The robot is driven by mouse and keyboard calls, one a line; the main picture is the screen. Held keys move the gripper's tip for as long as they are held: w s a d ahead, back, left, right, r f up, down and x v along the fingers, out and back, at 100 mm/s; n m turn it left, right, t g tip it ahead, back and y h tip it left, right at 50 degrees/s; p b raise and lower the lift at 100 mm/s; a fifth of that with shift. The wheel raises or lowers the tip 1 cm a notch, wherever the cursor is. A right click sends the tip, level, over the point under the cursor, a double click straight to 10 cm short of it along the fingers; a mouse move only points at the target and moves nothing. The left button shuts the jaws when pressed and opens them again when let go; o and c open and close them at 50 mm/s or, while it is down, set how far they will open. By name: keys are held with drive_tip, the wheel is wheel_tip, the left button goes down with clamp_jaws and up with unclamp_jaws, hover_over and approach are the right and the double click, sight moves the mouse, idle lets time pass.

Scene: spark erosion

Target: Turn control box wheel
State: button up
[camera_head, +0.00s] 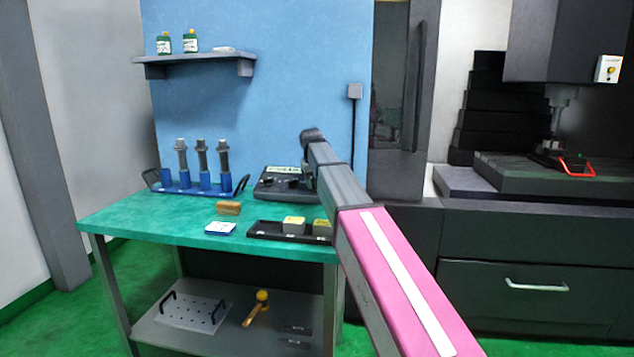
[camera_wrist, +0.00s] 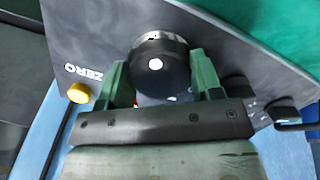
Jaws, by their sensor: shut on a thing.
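The control box (camera_head: 272,188) is a dark box with a small display, standing at the back right of the green table. In the wrist view its grey panel (camera_wrist: 95,35) fills much of the picture. The control box wheel (camera_wrist: 160,62) is a round black knob with a white dot on its face. My gripper (camera_wrist: 158,74) has one green finger on each side of the wheel and is shut on it. The finger contact is partly hidden by the wheel. In the head view my arm hides the right part of the box.
A yellow button (camera_wrist: 79,92) marked ZERO and black knobs (camera_wrist: 285,110) flank the wheel. Left of the box stands a blue rack (camera_head: 190,188) with several tool holders. A black tray (camera_head: 262,231) with yellow-topped blocks lies in front. The table's left front (camera_head: 135,220) is clear.

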drive_tip(key=shift+s+f+n, duration=0.2)
drive_tip(key=shift+f+n, duration=0.15)
drive_tip(key=shift+n, duration=0.15)
drive_tip(key=o, duration=0.9)
drive_tip(key=shift+w, duration=0.15)
drive_tip(key=shift+r, duration=0.1)
drive_tip(key=shift+r, duration=0.4)
drive_tip(key=v, duration=1)
drive_tip(key=shift+f, duration=0.1)
